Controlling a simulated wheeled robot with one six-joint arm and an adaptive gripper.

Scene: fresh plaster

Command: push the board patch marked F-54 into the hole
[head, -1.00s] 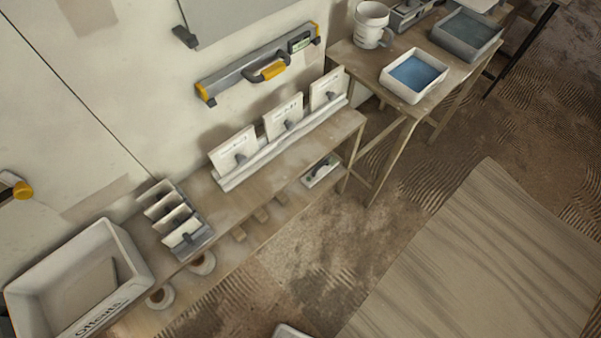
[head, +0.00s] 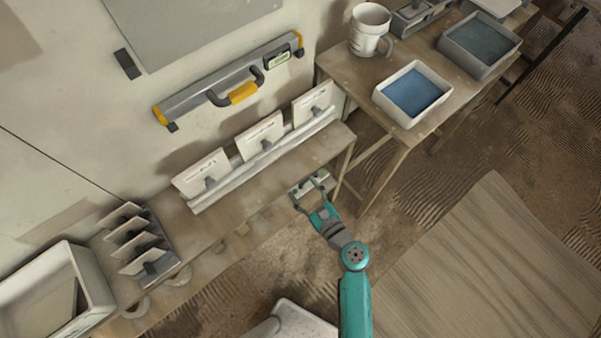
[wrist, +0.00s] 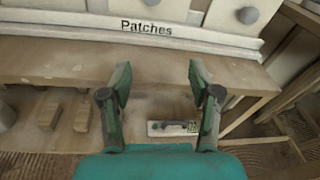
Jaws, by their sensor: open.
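Three white square patches with grey knobs stand in a rail labelled "Patches" on a narrow wooden bench: a left patch (head: 203,172), a middle patch (head: 261,136) and a right patch (head: 314,102). Their markings are too small to read, so I cannot tell which is F-54. Two of them show partly in the wrist view, cut off at the top, above the rail (wrist: 70,24). My teal gripper (head: 308,184) is open and empty, in front of the bench's right end; it also shows in the wrist view (wrist: 157,75). No hole is clearly visible.
A small level-like item (wrist: 172,128) lies below the bench top. A slotted rack (head: 133,245) and a white bin (head: 55,290) stand left. A spirit level (head: 228,80) hangs on the wall. A blue-filled tray (head: 412,93) and mug (head: 370,30) stand on the right table.

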